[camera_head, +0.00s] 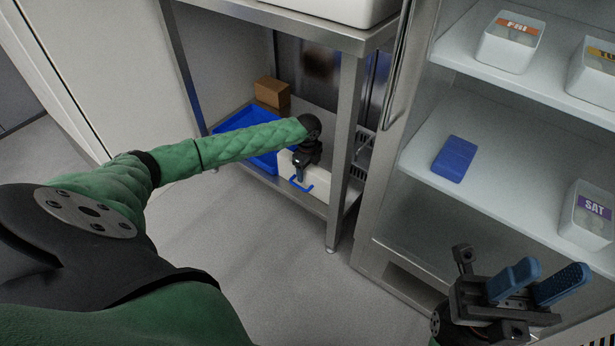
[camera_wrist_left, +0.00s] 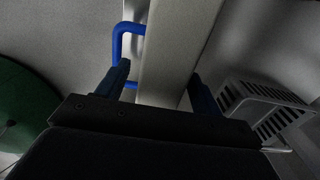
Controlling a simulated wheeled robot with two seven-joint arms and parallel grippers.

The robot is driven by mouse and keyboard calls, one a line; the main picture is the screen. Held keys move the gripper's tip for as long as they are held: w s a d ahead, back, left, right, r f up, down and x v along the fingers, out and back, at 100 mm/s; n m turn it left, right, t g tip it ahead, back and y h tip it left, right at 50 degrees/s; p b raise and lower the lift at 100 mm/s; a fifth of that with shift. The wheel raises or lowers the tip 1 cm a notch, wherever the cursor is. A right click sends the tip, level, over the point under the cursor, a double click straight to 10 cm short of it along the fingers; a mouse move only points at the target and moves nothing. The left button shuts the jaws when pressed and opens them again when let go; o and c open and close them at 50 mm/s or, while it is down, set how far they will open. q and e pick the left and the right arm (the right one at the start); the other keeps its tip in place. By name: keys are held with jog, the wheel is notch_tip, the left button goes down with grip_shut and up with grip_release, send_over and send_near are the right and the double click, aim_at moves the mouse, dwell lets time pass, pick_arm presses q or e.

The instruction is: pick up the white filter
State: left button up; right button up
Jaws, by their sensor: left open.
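The white filter (camera_head: 318,184) is a pale box with a blue handle (camera_head: 301,185) on its front, on the lower shelf of the steel table. My left gripper (camera_head: 301,172) reaches down over it. In the left wrist view, the filter (camera_wrist_left: 172,55) rises between the open fingers of my left gripper (camera_wrist_left: 161,92), and the blue handle (camera_wrist_left: 128,35) is beside the left finger. I cannot tell whether either finger touches the filter. My right gripper (camera_head: 540,281) is open and empty at the lower right, in front of the fridge.
A blue tray (camera_head: 232,122) and a brown box (camera_head: 272,93) are on the same lower shelf. A table leg (camera_head: 343,150) stands close right of the filter. A slatted grey object (camera_wrist_left: 262,105) is right of my left gripper. The open fridge holds labelled containers (camera_head: 508,45).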

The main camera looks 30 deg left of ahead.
pick_arm(q)
jog(key=shift+f, duration=0.1)
dwell(0.4)
jog(key=c, duration=1.4)
jog(key=shift+c, duration=0.2)
